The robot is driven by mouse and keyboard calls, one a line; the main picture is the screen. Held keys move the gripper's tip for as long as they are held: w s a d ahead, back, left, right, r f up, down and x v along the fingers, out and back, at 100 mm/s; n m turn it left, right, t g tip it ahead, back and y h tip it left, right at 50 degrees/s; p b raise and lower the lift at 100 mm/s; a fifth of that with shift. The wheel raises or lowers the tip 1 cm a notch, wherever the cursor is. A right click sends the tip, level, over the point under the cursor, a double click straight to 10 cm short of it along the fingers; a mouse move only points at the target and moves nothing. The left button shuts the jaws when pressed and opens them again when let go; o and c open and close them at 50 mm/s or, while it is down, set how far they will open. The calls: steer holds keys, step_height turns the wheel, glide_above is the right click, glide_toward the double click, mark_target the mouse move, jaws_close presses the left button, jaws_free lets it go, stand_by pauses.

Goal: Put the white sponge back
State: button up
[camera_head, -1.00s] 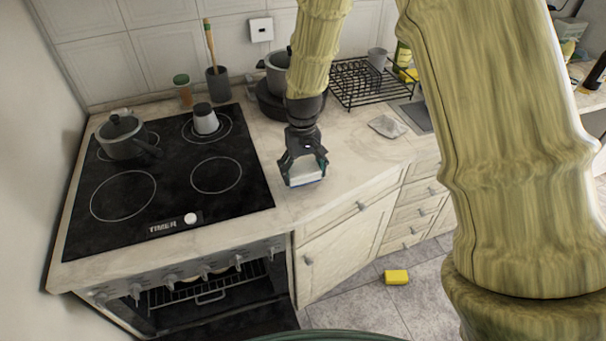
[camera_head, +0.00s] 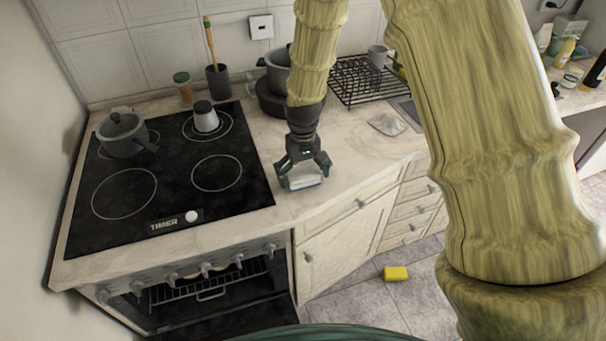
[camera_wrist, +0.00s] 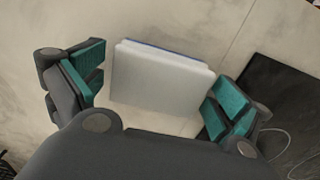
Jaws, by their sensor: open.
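The white sponge (camera_head: 303,183) lies on the countertop just right of the stove, near the counter's front edge. It has a thin blue edge. My gripper (camera_head: 304,176) is directly above it with its fingers spread to either side. In the wrist view the sponge (camera_wrist: 160,88) sits between the teal-padded fingers of my open gripper (camera_wrist: 165,98). A gap shows on the left side; the right finger is very close to the sponge, and I cannot tell if it touches.
The black stove (camera_head: 165,180) holds a lidded pot (camera_head: 122,135) and a moka-like grey pot (camera_head: 205,118). A dish rack (camera_head: 365,80) and a grey cloth-like item (camera_head: 388,123) are behind right. A yellow sponge (camera_head: 396,273) lies on the floor. The oven door (camera_head: 225,322) is open.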

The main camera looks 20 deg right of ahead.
mark_target(303, 172)
step_height(303, 172, up, 12)
steer(key=b, duration=0.2)
steer(key=shift+r+b, duration=0.15)
steer(key=shift+b, duration=0.2)
stand_by(0.4)
steer(key=shift+w, duration=0.1)
stand_by(1.3)
